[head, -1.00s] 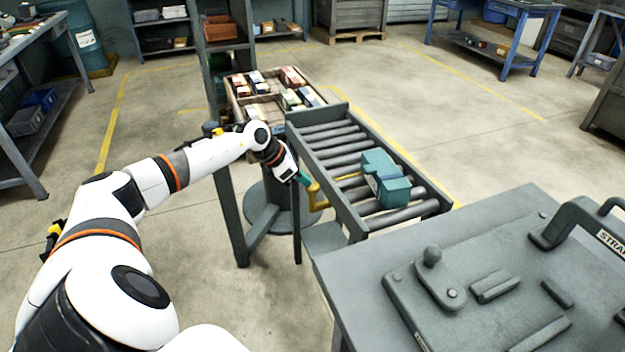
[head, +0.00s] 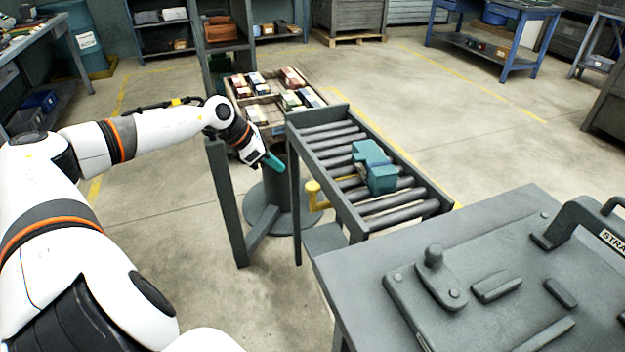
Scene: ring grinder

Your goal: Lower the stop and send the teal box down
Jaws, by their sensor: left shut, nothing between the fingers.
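The teal box (head: 381,178) lies on the rollers of the roller conveyor (head: 427,188), in its nearer half. A yellow lever (head: 313,194) sticks out from the conveyor's left side, its knob pointing up. I cannot make out the stop itself among the rollers. My left gripper (head: 273,162) has teal fingertips, which are shut and empty. It hangs left of the conveyor, up and left of the yellow lever and apart from it. My right gripper is not in view.
A wooden tray (head: 245,107) with several small boxes stands beyond the conveyor's far end on a round-based stand. A grey bench (head: 350,278) with a metal fixture (head: 485,290) fills the near right. Grey posts stand between my left arm and the conveyor.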

